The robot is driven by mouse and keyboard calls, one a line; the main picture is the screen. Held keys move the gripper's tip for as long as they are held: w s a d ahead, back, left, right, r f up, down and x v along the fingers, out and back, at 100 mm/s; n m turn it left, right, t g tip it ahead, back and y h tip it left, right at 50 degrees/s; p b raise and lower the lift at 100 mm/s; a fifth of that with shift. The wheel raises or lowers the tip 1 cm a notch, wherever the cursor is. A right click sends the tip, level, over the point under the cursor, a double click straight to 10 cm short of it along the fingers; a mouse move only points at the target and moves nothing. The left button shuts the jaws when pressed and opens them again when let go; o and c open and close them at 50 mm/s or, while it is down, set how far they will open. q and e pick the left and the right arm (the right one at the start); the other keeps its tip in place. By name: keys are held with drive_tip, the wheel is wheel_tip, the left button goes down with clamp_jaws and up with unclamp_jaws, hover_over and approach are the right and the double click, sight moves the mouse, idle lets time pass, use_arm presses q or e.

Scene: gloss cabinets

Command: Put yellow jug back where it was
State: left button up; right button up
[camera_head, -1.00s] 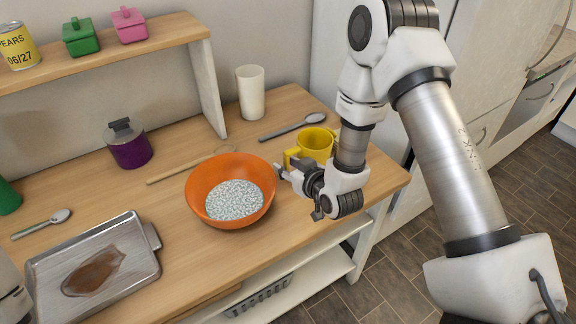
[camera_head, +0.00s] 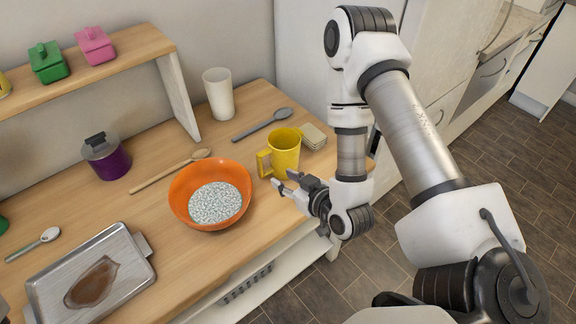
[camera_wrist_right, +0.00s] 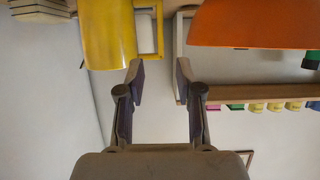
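The yellow jug (camera_head: 285,152) stands upright on the wooden counter, right of the orange bowl, with its handle toward the left. It also shows in the right wrist view (camera_wrist_right: 108,32). My right gripper (camera_head: 284,180) is just in front of the jug, near the counter's front edge. In the right wrist view its fingers (camera_wrist_right: 159,75) are apart with nothing between them, and the jug's handle lies just beyond the fingertips. I cannot tell from the head view whether a finger touches the jug. My left gripper is not in view.
The orange bowl (camera_head: 180,205) with pale grains is close left of my right gripper. A beige block (camera_head: 313,136) and a grey spoon (camera_head: 262,125) lie near the jug. A white cup (camera_head: 218,95) stands behind. A metal tray (camera_head: 135,262) and purple pot (camera_head: 108,160) are further left.

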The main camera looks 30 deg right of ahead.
drive_tip(key=s+f+g, duration=0.1)
drive_tip(key=f, duration=0.1)
drive_tip(key=s+a+f+g, duration=0.1)
drive_tip(key=s+f+g, duration=0.1)
drive_tip(key=f, duration=0.1)
drive_tip(key=s+a+f+g, duration=0.1)
drive_tip(key=f, duration=0.1)
drive_tip(key=shift+s+f, duration=0.3)
drive_tip(key=shift+f, duration=0.1)
drive_tip(key=s+f+g, duration=0.4)
drive_tip(key=s, duration=0.3)
drive_tip(key=s+a+f+m+g+h, duration=0.1)
drive_tip(key=s+f+g, duration=0.4)
drive_tip(key=s, duration=0.3)
drive_tip(key=shift+s+g, duration=0.3)
